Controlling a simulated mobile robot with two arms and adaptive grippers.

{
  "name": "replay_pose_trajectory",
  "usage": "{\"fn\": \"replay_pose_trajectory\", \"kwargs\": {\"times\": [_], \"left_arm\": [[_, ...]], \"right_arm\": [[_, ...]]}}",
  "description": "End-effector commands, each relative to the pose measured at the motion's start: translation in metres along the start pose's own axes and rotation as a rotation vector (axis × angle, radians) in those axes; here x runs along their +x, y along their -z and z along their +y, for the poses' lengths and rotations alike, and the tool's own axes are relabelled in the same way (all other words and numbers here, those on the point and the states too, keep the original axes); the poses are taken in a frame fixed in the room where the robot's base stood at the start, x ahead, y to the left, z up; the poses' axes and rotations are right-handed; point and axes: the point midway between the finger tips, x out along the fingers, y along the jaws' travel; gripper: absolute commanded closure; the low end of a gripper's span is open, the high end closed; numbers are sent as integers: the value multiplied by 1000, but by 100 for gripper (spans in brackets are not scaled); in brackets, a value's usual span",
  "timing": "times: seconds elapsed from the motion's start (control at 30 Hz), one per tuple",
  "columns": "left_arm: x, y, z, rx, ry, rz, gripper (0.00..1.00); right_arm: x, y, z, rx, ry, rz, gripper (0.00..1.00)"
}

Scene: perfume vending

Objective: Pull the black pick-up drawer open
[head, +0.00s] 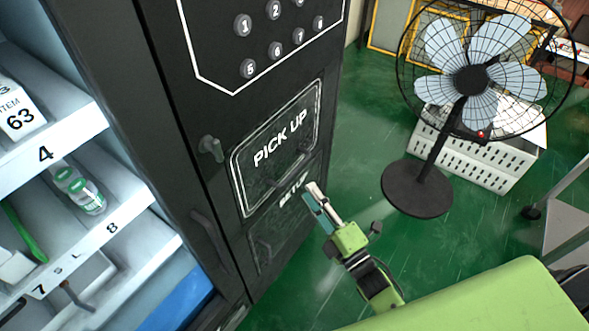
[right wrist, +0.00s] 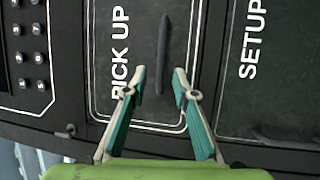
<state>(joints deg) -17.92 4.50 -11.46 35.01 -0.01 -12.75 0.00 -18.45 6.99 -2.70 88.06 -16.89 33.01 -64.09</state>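The black pick-up drawer (head: 262,185) is a flat panel with white "PICK UP" lettering and a white outline, flush in the machine front. In the right wrist view, the drawer (right wrist: 105,90) has a dark bar handle (right wrist: 163,55) beside the lettering. My right gripper (head: 316,196) is near the drawer's lower right corner in the head view. In the right wrist view, the right gripper (right wrist: 160,78) is open, its fingers on either side of the handle's near end. Whether it touches the handle, I cannot tell. My left gripper is out of view.
A "SETUP" panel (right wrist: 250,100) adjoins the drawer. A numbered keypad (head: 275,30) is above it. Lit shelves (head: 70,130) with goods are at left. A standing fan (head: 470,80) and a white crate (head: 480,160) stand at right on the green floor.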

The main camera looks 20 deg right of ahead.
Motion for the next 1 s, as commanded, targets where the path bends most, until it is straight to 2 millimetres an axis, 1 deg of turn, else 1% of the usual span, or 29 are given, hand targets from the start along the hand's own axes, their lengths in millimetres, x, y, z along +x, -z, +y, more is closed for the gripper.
{"fn": "replay_pose_trajectory", "kwargs": {"times": [0.03,0.13,0.2,0.3,0.4,0.5,0.6,0.87,0.9,0.97,1.0], "left_arm": [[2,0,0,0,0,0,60],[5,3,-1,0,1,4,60],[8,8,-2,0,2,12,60],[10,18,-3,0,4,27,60],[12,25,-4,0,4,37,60],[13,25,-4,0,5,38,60],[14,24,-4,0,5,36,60],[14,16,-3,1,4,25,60],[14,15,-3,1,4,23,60],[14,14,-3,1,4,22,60],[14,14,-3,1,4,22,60]], "right_arm": [[14,0,1,0,-5,2,74],[35,0,0,1,-3,0,74],[49,0,-1,1,-3,1,74],[66,0,-1,1,-1,0,74],[78,0,-2,2,-1,0,74],[86,0,-1,3,1,0,74],[89,0,-1,3,2,0,74],[90,0,-1,3,2,-1,74],[90,0,-1,3,2,-1,84],[90,0,-1,3,2,-1,100],[90,0,-1,3,2,-1,100]]}}
